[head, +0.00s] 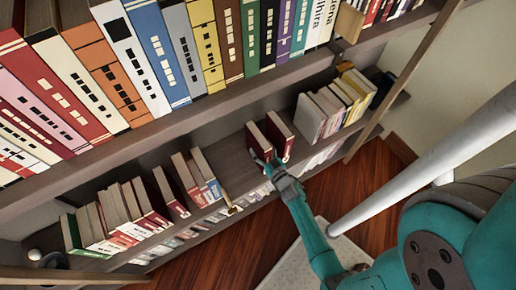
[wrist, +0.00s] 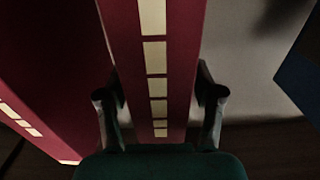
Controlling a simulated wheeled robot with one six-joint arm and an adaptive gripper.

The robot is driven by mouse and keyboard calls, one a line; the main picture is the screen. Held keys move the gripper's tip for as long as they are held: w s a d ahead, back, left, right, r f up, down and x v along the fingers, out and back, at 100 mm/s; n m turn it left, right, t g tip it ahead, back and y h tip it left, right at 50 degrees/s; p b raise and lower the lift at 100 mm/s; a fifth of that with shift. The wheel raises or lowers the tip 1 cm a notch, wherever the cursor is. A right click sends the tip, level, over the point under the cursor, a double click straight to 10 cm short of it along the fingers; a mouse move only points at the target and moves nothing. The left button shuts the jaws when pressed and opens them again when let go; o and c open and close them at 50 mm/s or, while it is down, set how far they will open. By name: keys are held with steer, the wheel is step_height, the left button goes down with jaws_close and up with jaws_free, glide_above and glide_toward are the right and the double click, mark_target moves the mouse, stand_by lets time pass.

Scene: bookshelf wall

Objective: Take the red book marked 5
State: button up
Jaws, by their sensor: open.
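Two red books stand side by side on the lower shelf in the head view, a left one (head: 259,141) and a right one (head: 280,136). My gripper (head: 268,161) is at their lower front edges. In the wrist view my open gripper (wrist: 160,105) has one finger on each side of a red book's spine (wrist: 180,60), which carries a column of pale blocks. Whether the fingers touch it I cannot tell. Another red book (wrist: 50,70) fills the left of the wrist view. No 5 is readable on either book, and I cannot tell which of the two is between the fingers.
Pale and yellow books (head: 335,103) stand to the right on the same shelf. More books (head: 125,212) stand to the left, with bare shelf (head: 232,165) between. A full upper row (head: 130,60) is above. Wooden floor (head: 225,250) lies below.

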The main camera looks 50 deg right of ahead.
steer(key=shift+w+d, duration=0.2)
steer(key=shift+w, duration=0.5)
jaws_close()
steer(key=shift+r, duration=0.1)
steer(key=shift+r, duration=0.1)
